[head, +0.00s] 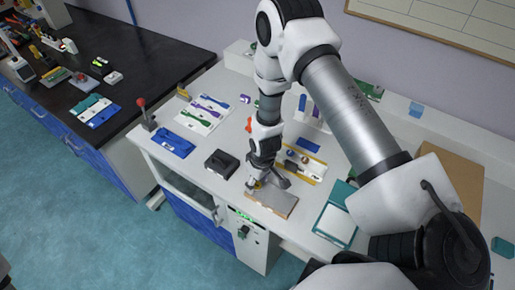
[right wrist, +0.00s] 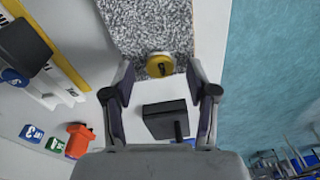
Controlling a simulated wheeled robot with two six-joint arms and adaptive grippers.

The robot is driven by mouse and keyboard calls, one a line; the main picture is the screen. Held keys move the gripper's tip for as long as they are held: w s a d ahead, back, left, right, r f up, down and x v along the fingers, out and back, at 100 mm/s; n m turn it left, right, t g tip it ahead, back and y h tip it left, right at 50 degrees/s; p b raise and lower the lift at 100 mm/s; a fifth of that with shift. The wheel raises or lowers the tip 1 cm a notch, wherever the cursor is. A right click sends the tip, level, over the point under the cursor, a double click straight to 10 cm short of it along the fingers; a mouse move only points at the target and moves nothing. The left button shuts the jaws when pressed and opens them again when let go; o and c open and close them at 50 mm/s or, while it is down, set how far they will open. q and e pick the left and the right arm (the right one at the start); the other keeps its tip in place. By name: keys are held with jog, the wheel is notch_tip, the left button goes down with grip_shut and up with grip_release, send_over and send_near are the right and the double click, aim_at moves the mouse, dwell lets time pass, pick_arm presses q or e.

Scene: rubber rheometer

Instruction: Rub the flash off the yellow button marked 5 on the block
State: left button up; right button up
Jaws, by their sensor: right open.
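A yellow round button (right wrist: 160,66) with a dark mark on its face sits at the edge of a grey speckled block (right wrist: 150,25) in the right wrist view. I cannot read the mark for certain. In the head view the block (head: 273,203) is a flat grey slab near the bench's front edge, with a small yellow spot by my gripper at its left end. My right gripper (head: 257,183) is over that end. In the right wrist view my right gripper (right wrist: 159,90) is open and empty, its fingers on either side of the button's line. My left gripper is not in view.
A black box (head: 221,163) stands left of the block; it also shows in the wrist view (right wrist: 166,119). A yellow-edged white rack (head: 305,164) lies behind the block. A teal-framed tray (head: 335,224) lies to the right. A blue item (head: 172,144) lies at the left.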

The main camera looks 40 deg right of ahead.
jog(key=c, duration=1.1)
